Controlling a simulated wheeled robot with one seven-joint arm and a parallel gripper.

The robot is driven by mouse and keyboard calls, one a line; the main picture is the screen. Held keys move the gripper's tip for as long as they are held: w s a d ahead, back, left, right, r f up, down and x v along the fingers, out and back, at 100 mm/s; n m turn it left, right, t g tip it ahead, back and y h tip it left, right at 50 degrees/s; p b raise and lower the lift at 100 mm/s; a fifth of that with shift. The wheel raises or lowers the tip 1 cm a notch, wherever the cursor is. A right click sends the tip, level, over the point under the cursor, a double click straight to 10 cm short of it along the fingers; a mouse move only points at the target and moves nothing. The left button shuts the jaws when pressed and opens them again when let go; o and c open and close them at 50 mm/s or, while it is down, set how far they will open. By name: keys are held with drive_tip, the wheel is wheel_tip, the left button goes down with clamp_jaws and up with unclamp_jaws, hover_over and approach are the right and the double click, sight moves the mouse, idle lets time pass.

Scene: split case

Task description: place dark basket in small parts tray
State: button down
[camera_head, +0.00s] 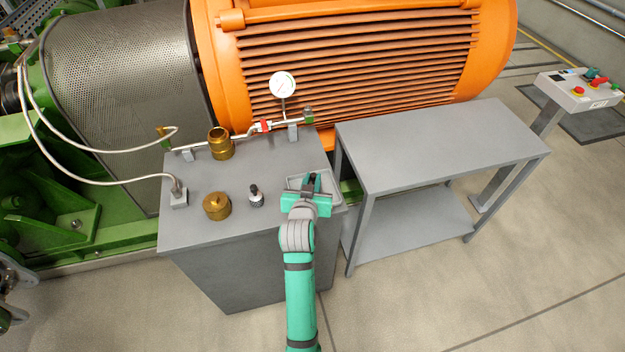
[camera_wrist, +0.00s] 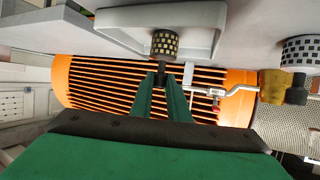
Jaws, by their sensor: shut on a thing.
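My gripper (camera_head: 312,181) is shut on the narrow stem of a dark basket, a small cylinder with a dark and yellowish checked pattern. The basket (camera_wrist: 164,43) shows at the upper middle of the wrist view, just beyond my fingertips (camera_wrist: 162,78). The small parts tray (camera_head: 295,182), shallow and light grey, lies at the right end of the grey cabinet top. Its pale rim (camera_wrist: 105,30) frames the basket in the wrist view. I cannot tell whether the basket touches the tray floor. In the head view my gripper hides the basket and part of the tray.
A second checked basket (camera_head: 256,197) with a black stem stands left of the tray. A brass cap (camera_head: 216,206) and brass housing (camera_head: 221,143) stand further left. A pipe with a pressure gauge (camera_head: 282,85) runs behind. An empty grey table (camera_head: 440,145) stands to the right.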

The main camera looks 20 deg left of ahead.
drive_tip(key=c, duration=1.7)
unclamp_jaws()
drive_tip(key=shift+r, duration=0.1)
drive_tip(key=v, duration=1.2)
drive_tip(key=s+d+f, duration=0.5)
drive_tip(key=s+f, duration=0.2)
drive_tip(key=s+d+h, duration=0.1)
drive_tip(key=s+d, duration=0.3)
drive_tip(key=s, duration=0.4)
drive_tip(key=s+d+m+t, duration=0.1)
drive_tip(key=s+d, duration=0.3)
drive_tip(key=s, duration=0.5)
drive_tip(key=s+d+m+t+h, duration=0.1)
drive_tip(key=s+d, duration=0.3)
drive_tip(key=s, duration=0.5)
drive_tip(key=shift+d+r+h, duration=0.3)
drive_tip(key=shift+r, duration=0.05)
